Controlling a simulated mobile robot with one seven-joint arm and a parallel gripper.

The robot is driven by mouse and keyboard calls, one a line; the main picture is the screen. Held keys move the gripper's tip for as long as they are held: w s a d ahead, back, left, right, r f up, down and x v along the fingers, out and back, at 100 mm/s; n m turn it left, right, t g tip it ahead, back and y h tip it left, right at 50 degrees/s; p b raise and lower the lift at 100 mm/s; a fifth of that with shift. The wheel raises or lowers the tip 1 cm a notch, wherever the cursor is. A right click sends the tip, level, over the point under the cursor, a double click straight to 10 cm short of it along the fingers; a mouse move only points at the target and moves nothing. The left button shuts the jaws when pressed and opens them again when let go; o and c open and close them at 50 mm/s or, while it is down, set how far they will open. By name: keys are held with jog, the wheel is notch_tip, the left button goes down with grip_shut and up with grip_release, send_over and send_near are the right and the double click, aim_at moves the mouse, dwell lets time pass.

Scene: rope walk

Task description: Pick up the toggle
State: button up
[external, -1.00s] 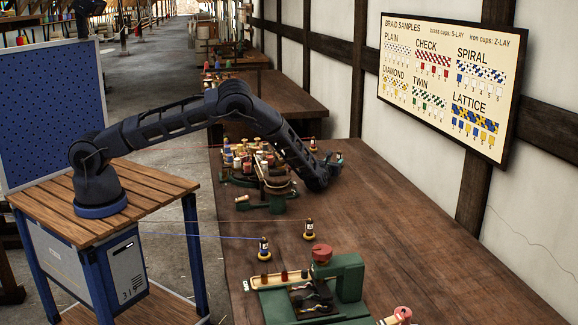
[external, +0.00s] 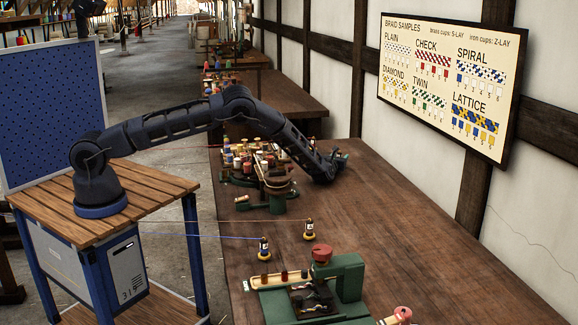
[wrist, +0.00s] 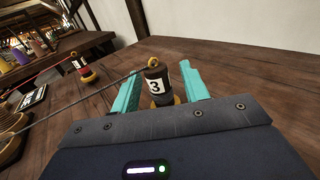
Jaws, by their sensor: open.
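My gripper (external: 341,156) is at the far part of the bench, near the wall side. In the wrist view its two teal fingers (wrist: 159,82) are apart. A dark bobbin marked 3 (wrist: 157,84) stands upright between or just beyond them, with a brass eye on top, a yellow base and a grey cord running left from it. I cannot tell whether a finger touches it. No piece is clearly recognisable as the toggle. A small pale piece (external: 241,199) lies at the bench's left edge, too small to identify.
A braiding stand with several bobbins (external: 250,160) is left of my gripper. Two more bobbins (external: 309,230) (external: 264,249) stand nearer, with cords. A green machine (external: 350,278) is at the front. Another bobbin (wrist: 82,69) shows in the wrist view. The right bench (external: 430,255) is clear.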

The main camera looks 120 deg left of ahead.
grip_shut()
